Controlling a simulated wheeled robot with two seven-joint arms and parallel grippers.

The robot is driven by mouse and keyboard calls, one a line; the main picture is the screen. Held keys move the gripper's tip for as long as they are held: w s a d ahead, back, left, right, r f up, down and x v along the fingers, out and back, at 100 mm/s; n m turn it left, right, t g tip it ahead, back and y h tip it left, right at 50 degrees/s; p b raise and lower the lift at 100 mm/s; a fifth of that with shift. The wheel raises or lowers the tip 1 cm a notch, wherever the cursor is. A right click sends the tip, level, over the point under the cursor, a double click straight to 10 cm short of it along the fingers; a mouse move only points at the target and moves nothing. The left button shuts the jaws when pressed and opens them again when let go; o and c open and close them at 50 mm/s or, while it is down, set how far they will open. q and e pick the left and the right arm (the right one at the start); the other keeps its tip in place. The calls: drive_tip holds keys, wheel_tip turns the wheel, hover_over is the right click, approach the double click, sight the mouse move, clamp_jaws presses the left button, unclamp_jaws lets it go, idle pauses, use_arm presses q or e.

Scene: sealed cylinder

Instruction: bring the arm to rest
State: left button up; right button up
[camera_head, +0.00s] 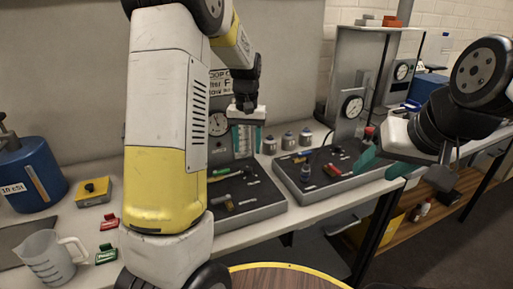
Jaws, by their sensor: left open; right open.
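My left arm fills the left middle of the head view. Its gripper (246,139) hangs with teal fingers apart in front of the left gauge panel. I see nothing clearly held between them. My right gripper (382,167) reaches in from the right, with its teal fingers apart, near the right end of the right panel unit. It appears empty; I cannot tell whether it touches the unit. A blue cylinder (28,176) with a white label stands at the far left of the bench.
The left panel base (260,199) and right panel base (318,184) stand on the bench. A clear jug (48,258), a yellow button box (93,191), a red tag (109,222) and a green tag (106,254) lie left of my arm. A round table (285,279) is at the front.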

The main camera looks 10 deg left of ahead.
use_arm(q)
drive_tip(key=s+r+t, duration=0.2)
drive_tip(key=s+r, duration=0.2)
drive_tip(key=s, duration=0.4)
drive_tip(key=s+d+r+m+t+h, duration=0.1)
drive_tip(key=s+r, duration=0.3)
drive_tip(key=s, duration=0.4)
drive_tip(key=s+d+r+t+h, duration=0.1)
drive_tip(key=s+r+t, duration=0.2)
drive_tip(key=s, duration=0.5)
drive_tip(key=shift+s+d+r, duration=0.2)
drive_tip(key=shift+s+r, duration=0.05)
drive_tip(key=shift+r, duration=0.5)
